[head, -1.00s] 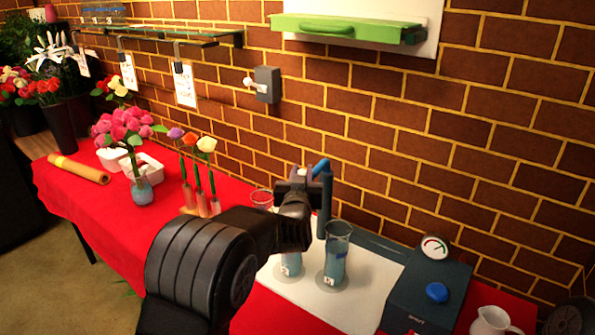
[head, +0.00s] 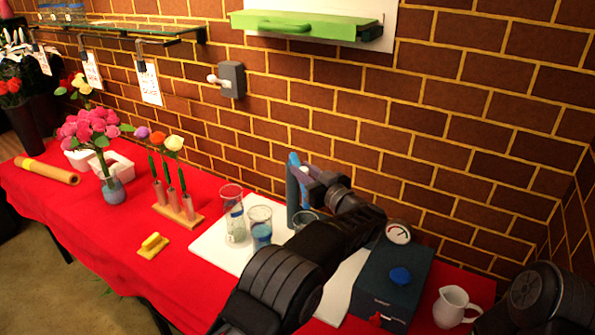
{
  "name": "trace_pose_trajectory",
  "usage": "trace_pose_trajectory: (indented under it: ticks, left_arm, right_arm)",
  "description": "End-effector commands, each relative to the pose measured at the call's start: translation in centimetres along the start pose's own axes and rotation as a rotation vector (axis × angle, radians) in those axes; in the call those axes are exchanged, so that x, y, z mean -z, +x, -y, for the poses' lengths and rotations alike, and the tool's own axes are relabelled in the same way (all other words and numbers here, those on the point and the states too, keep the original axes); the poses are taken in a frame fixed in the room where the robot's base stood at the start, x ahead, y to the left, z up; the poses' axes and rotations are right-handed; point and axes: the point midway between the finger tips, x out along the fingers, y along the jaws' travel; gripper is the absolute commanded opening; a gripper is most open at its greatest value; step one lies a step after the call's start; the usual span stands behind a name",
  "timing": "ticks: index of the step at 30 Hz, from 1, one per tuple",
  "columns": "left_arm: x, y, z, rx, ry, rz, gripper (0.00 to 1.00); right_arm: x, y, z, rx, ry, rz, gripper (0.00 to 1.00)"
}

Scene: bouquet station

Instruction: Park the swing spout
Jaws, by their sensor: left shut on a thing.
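The swing spout is a blue pipe (head: 294,160) on top of a dark blue post (head: 292,195), behind the white mat (head: 207,246). The spout points to the right and toward me from the post. My left gripper (head: 308,178) is shut on the spout beside the post top; the fingers are small and partly hidden by the wrist. My left arm crosses the front of the mat. Glass vases (head: 234,220) and (head: 260,232) stand on the mat left of the post. Another glass (head: 304,216) shows only its rim behind my arm. My right gripper is not in view.
A dark blue box (head: 375,290) with a dial (head: 398,232) and blue button stands right of my arm, with a white jug (head: 453,306) beyond it. A yellow-handled tool (head: 152,245) and flower stand (head: 180,213) are left. The front-left red cloth is mostly clear.

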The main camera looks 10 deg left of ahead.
Motion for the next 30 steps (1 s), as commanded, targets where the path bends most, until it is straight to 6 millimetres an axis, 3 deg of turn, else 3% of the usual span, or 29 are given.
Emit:
trace_pose_trajectory:
  ticks: [13, 29, 30]
  left_arm:
    - [0.1, -0.4, -1.4, 0.095, -0.002, -0.005, 0.00]
    - [0.4, -0.4, -1.5, 0.106, -0.003, -0.008, 0.00]
    - [0.4, -0.4, -1.6, 0.106, -0.003, -0.008, 0.26]
  right_arm:
    - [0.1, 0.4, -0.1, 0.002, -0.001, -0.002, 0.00]
    - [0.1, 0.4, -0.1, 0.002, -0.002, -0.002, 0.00]
    - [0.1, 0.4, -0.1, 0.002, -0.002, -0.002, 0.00]
